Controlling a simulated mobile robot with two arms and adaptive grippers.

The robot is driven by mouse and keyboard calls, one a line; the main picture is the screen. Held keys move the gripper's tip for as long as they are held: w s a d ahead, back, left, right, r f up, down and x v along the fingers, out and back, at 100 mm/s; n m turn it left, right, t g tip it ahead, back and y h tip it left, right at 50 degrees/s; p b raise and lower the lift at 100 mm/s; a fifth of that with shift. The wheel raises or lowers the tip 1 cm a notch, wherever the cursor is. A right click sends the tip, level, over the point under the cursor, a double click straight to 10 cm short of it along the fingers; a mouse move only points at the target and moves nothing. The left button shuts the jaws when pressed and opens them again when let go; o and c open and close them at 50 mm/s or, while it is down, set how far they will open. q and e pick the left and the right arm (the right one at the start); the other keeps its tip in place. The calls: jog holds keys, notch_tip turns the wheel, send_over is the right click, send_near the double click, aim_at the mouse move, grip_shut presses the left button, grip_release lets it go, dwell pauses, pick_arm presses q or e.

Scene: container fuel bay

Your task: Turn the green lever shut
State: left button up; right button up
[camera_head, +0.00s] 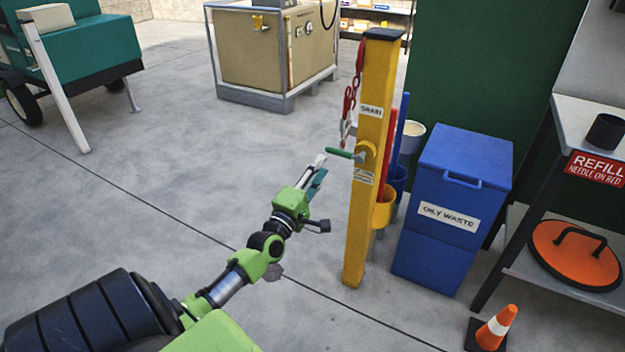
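The green lever (339,153) sticks out to the left, roughly level, from a brass-coloured valve fitting on a yellow post (357,225). A white DRAIN label (371,111) is above it on the post. My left gripper (322,166) is just left of and below the lever's free end in the picture. Its pale finger and teal finger stand apart, with nothing seen between them. Whether a fingertip touches the lever is unclear. My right gripper is not in view.
A red chain (350,100) hangs beside the post above the lever. A yellow cup (384,209) is on the post's right. A blue OILY WASTE bin (470,160), an orange cone (497,327) and a grey bench (590,125) stand right.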

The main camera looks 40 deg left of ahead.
pick_arm(q)
jog(key=shift+v, duration=2.1)
